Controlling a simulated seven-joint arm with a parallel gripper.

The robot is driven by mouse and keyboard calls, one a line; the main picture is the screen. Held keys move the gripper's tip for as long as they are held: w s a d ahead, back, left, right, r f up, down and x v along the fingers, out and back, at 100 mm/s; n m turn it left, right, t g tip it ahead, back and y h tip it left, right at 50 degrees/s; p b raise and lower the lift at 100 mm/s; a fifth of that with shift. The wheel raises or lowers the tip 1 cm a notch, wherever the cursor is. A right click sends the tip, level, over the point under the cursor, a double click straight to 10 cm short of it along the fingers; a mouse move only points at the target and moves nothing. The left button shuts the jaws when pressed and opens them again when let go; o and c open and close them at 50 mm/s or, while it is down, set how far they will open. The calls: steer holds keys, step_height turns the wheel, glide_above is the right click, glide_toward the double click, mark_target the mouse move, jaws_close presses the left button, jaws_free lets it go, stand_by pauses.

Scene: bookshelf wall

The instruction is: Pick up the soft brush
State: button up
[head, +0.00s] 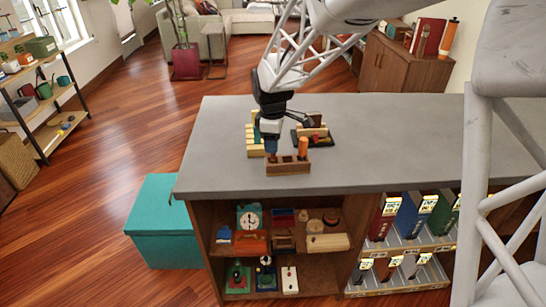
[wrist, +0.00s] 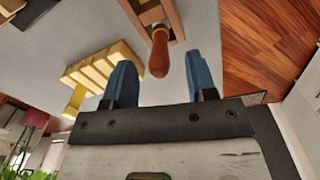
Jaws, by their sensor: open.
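An orange-brown upright handle (head: 303,147) stands in a wooden holder (head: 289,168) near the front of the grey counter. I take it for the soft brush, but no bristles show. In the wrist view a reddish-brown rounded handle (wrist: 159,52) rises from the holder (wrist: 175,20); it appears between the blue fingertips, with a gap on each side. I cannot tell whether both views show the same handle. My gripper (head: 271,146) points down over the left part of the holder. In the wrist view my gripper (wrist: 158,75) is open and holds nothing.
A yellow slatted block (head: 255,143) stands just behind the holder on the left and also shows in the wrist view (wrist: 100,68). A dark tray (head: 314,137) with wooden parts lies behind on the right. The counter (head: 400,150) is clear on the right.

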mark_target(273, 158)
steer(key=shift+w+f, duration=0.1)
steer(key=shift+f, duration=1.95)
steer(key=shift+c, duration=0.5)
jaws_close()
